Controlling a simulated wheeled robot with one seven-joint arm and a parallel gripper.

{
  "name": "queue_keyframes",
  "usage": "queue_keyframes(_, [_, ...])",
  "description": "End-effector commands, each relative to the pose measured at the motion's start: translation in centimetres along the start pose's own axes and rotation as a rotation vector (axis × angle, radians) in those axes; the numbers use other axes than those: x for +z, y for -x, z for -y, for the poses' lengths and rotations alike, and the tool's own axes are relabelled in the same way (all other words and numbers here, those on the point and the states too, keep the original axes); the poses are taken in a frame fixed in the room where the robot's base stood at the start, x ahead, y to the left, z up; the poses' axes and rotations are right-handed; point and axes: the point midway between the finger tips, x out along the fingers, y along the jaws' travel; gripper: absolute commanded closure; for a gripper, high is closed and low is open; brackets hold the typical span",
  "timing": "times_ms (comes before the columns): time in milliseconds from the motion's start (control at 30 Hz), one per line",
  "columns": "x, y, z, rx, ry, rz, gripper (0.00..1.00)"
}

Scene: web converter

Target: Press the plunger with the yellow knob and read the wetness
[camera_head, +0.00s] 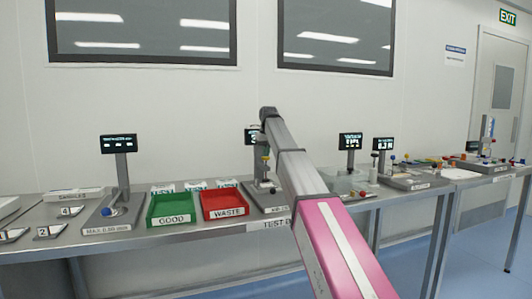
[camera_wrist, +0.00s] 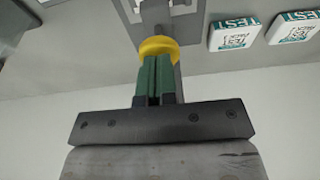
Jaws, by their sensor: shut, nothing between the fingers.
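My gripper (camera_wrist: 153,82) is shut and empty, its green fingers together. The yellow knob (camera_wrist: 158,47) is right at the fingertips in the wrist view, partly covered by them; I cannot tell whether they touch it. In the head view the yellow knob (camera_head: 266,158) is small, on a grey tester behind my arm. The tester's base (camera_head: 272,210) stands on the table right of the red tray. Its dark display (camera_head: 250,136) is partly hidden by my arm, and its reading is not legible.
A green GOOD tray (camera_head: 173,221) and a red WASTE tray (camera_head: 223,213) stand left of the tester. Several TEST packs (camera_wrist: 235,36) lie nearby. Another display stand (camera_head: 118,144) is at the left, and more instruments (camera_head: 395,180) stand at the right.

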Motion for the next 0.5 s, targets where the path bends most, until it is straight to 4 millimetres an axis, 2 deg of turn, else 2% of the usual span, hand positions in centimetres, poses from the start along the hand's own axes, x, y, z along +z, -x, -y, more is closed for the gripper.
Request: queue_keyframes(500, [-0.8,3.5,0.0,0.0,0.0,0.0,1.0])
